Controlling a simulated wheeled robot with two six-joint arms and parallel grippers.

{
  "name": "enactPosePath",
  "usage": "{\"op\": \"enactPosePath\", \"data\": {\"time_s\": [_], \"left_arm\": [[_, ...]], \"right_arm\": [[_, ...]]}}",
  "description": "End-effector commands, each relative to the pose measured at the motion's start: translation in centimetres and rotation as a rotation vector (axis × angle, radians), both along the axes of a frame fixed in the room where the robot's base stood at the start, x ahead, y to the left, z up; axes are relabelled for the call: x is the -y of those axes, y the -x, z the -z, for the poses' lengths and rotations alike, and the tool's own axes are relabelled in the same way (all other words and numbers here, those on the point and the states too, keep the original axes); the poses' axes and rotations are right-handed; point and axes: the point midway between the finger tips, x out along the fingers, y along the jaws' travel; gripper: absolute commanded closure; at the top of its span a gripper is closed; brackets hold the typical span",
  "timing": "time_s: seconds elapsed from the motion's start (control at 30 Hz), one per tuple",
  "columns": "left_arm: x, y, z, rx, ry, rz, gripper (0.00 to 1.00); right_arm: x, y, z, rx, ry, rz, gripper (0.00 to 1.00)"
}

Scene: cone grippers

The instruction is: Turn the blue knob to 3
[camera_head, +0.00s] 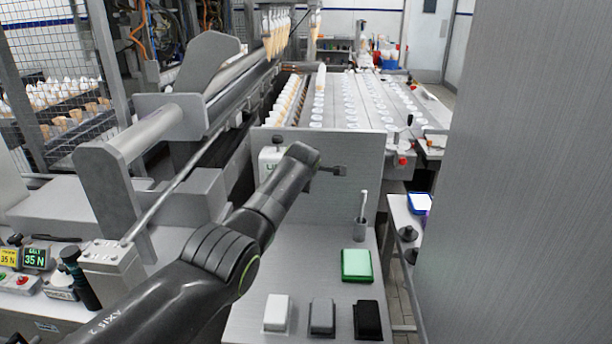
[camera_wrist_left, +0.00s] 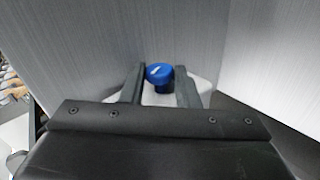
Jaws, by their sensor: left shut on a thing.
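The blue knob (camera_wrist_left: 159,73) shows in the left wrist view, with a small white pointer mark on its top. It sits on a white base (camera_wrist_left: 193,84). My left gripper (camera_wrist_left: 159,82) has one finger on each side of the knob and is shut on it. The number the mark points at cannot be read. In the head view my left arm comes in from the left and ends at the grey upright panel; the knob is hidden there behind the arm. A white box with partly covered lettering (camera_head: 270,161) stands beside the arm's end. My right gripper is not in view.
A large grey wall (camera_head: 520,180) closes the right side.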

Motion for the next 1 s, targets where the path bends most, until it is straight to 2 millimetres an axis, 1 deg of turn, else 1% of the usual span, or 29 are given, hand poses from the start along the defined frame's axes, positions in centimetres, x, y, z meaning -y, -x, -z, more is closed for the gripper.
{"op": "enactPosePath", "data": {"time_s": [0.1,0.13,0.27,0.67,1.0], "left_arm": [[-0.1,-0.1,-0.2,0.005,-0.001,-0.001,0.95],[-0.1,-0.1,-0.2,0.005,-0.001,-0.001,0.68],[-0.1,-0.1,-0.2,0.004,0.0,0.0,0.51],[0.0,0.1,-0.2,0.002,0.0,0.0,0.51],[0.1,1.5,-1.4,0.003,0.0,0.0,0.51]], "right_arm": [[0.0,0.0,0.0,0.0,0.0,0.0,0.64],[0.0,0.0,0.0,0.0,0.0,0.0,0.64],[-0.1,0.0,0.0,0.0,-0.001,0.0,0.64],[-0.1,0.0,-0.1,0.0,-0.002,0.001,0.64],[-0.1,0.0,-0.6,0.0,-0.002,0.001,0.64]]}}
